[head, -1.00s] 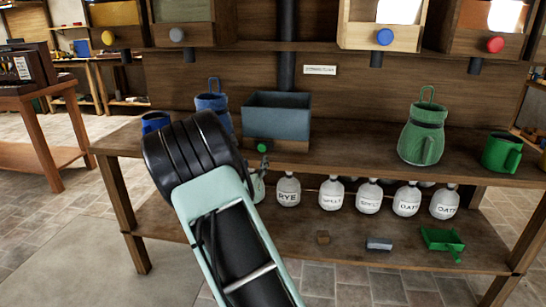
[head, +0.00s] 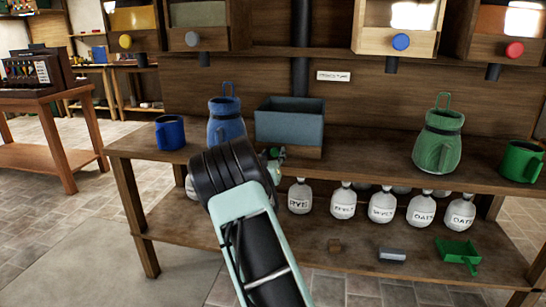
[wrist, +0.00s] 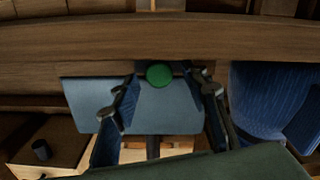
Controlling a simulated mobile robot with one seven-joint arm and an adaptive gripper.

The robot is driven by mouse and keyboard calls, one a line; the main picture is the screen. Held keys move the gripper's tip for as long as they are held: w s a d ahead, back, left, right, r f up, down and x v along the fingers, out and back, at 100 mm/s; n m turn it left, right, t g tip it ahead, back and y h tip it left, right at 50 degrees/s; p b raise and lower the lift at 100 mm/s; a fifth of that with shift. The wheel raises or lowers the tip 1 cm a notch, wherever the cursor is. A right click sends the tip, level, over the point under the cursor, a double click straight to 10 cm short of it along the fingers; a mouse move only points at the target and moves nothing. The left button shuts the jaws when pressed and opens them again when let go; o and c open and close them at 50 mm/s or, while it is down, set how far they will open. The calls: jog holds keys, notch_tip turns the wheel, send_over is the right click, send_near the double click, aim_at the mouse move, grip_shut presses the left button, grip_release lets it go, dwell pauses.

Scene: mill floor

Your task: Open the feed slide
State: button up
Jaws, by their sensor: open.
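The slate-blue feed hopper (head: 289,125) stands on a wooden base on the bench, under a dark vertical pipe. A round green knob (wrist: 159,74) shows in the wrist view, which looks upside down, beside the hopper (wrist: 185,112). My gripper (wrist: 168,82) is open, with one finger on each side of the knob. I cannot tell whether either finger touches it. In the head view my gripper (head: 274,157) is at the front of the hopper's base, and my arm and fingers largely hide the knob.
A blue jug (head: 226,120) and blue mug (head: 170,133) stand left of the hopper. A green jug (head: 438,145) and green mug (head: 520,161) stand right. Labelled sacks (head: 343,203) and a green scoop (head: 457,252) are on the lower shelf. Bins with coloured knobs hang above.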

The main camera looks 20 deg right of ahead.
grip_shut()
dwell(0.3)
